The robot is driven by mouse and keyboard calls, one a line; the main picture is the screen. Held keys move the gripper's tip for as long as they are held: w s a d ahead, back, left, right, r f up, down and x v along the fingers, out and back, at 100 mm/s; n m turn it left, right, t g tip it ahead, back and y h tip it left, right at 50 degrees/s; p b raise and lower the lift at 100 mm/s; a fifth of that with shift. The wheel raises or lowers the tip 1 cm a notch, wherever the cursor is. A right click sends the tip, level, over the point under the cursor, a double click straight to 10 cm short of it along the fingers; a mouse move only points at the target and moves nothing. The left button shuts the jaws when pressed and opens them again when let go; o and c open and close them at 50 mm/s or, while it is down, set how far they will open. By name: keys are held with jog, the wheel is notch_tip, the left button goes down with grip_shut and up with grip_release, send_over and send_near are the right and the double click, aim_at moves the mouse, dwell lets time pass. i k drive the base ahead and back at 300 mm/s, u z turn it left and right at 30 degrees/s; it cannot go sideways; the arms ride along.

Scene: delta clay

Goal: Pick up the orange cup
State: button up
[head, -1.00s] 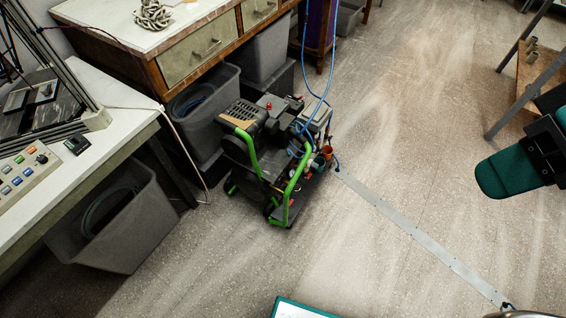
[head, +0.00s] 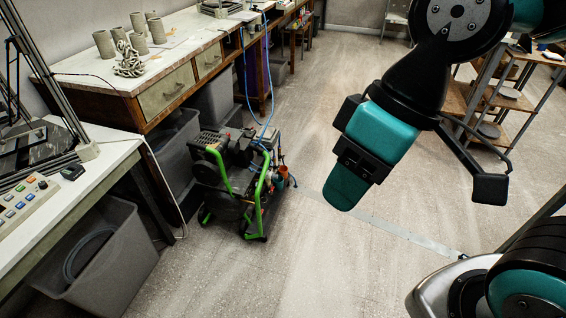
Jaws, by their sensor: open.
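My gripper (head: 349,180), teal and black, hangs from my arm at upper right in the head view. It is open and appears empty, well above the floor, seen from the side so the gap between its fingers is hard to see. I see no clear orange cup. A small orange item (head: 283,172) shows at the right side of a green and black compressor, left of and lower than my gripper. It is too small to tell whether it is a cup or a machine part.
The compressor (head: 236,190) with green handles stands on the floor. A wooden workbench (head: 160,70) holds several grey cups (head: 138,22). A grey bin (head: 105,255) stands under the left table. A metal shelf (head: 495,100) is behind my arm. The central floor is clear.

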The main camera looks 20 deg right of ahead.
aim_at(282, 171)
jog(key=z, duration=0.7)
jog(key=i, duration=0.85)
jog(key=z, duration=0.25)
